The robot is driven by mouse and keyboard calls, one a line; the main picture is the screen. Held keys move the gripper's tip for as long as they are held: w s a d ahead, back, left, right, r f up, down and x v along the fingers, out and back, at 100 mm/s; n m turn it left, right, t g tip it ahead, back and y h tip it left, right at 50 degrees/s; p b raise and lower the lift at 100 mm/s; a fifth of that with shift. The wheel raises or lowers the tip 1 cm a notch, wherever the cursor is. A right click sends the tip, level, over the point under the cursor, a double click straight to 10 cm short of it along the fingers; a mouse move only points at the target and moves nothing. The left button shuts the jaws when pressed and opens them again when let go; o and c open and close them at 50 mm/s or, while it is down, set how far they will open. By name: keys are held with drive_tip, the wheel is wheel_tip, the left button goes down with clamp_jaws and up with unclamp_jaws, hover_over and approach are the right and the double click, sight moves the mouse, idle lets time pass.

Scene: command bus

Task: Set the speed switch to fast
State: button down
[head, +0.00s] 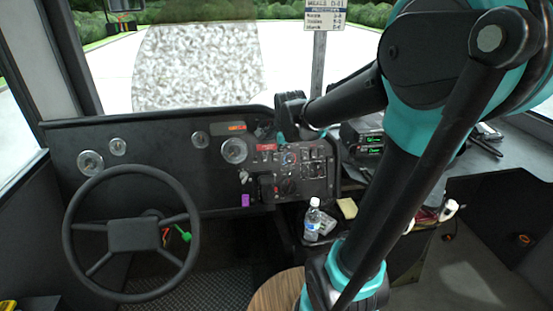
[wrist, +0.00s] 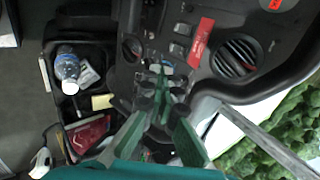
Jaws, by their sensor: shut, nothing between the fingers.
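The switch panel (head: 290,165) is on the dashboard right of the steering wheel, with rows of small switches and a dark knob. I cannot tell which switch is the speed switch, or its setting. My gripper (head: 284,137) is in front of the panel's upper part, at the end of my arm coming from the right. In the wrist view, my gripper (wrist: 164,75) is shut and empty, its teal fingertips over the panel's switches. The fingers hide part of the panel. I cannot tell whether they touch a switch. A red label (wrist: 200,42) is beside the switches.
A steering wheel (head: 132,236) is at left. A water bottle (head: 312,220) and a yellow sponge-like block (head: 347,208) stand below and right of the panel. A radio-like box (head: 367,145) with green lights is to the right. A round vent (wrist: 237,57) is near my fingers.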

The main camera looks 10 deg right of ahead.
drive_tip(key=shift+f, duration=0.1)
approach(276, 160)
wheel_tip(276, 160, down, 5)
drive_tip(key=w, duration=0.2)
drive_tip(key=shift+w+f, duration=0.4)
drive_tip(key=shift+w, duration=0.2)
drive_tip(key=shift+w+f, duration=0.1)
drive_tip(key=shift+w+f, duration=0.15)
drive_tip(key=shift+f, duration=0.05)
drive_tip(key=shift+r, duration=0.15)
idle(0.3)
drive_tip(key=shift+a+r, duration=0.1)
drive_tip(key=shift+r, duration=0.65)
